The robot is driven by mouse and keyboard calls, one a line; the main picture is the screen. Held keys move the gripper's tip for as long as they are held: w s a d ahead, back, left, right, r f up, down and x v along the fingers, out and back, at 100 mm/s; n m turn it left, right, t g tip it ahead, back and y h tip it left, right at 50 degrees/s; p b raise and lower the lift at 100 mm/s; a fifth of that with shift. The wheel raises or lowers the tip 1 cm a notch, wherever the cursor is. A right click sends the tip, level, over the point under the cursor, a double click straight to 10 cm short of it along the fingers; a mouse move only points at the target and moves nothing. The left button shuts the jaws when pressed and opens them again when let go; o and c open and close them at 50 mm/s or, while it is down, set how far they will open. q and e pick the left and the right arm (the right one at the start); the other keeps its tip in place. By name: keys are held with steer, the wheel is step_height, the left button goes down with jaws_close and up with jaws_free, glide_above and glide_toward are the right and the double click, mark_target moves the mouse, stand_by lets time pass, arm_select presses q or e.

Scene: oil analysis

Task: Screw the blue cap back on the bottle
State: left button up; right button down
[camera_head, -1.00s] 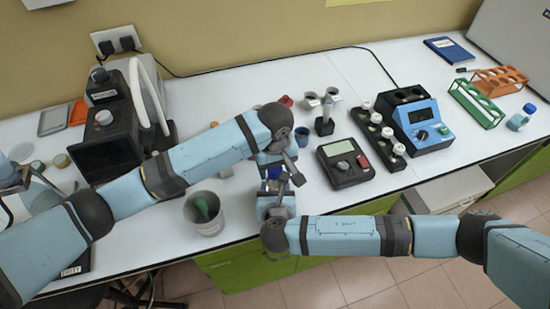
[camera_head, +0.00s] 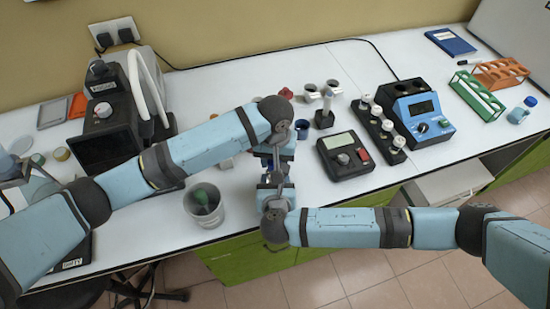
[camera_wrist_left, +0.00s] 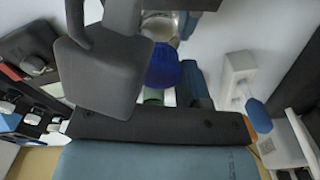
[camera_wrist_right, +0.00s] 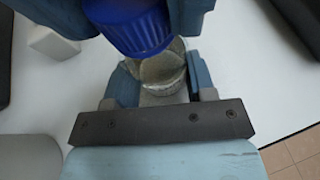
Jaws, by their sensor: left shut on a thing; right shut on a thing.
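The blue cap (camera_wrist_right: 136,28) is held by my left gripper (camera_head: 270,160), just above the clear glass bottle (camera_wrist_right: 162,72) in the right wrist view. The cap looks tilted against the bottle's top, and I cannot tell whether the threads meet. The cap also shows in the left wrist view (camera_wrist_left: 163,67), partly behind a dark gripper part. My right gripper (camera_wrist_right: 160,80) is shut on the bottle, its fingers at either side. In the head view the two grippers meet over the bench front, and my right gripper (camera_head: 273,180) hides most of the bottle.
A grey beaker (camera_head: 205,208) with a green item stands left of the grippers. A dark blue cup (camera_head: 301,130), a black meter (camera_head: 345,157) and a blue instrument (camera_head: 422,120) stand to the right. Another blue-capped bottle (camera_head: 518,116) stands at far right. The bench front edge runs below my grippers.

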arm_select(q)
steer(key=shift+m, duration=0.7)
steer(key=o, duration=1)
steer(key=shift+r, duration=0.1)
steer(key=shift+r, duration=2.15)
steer(key=shift+c, duration=0.4)
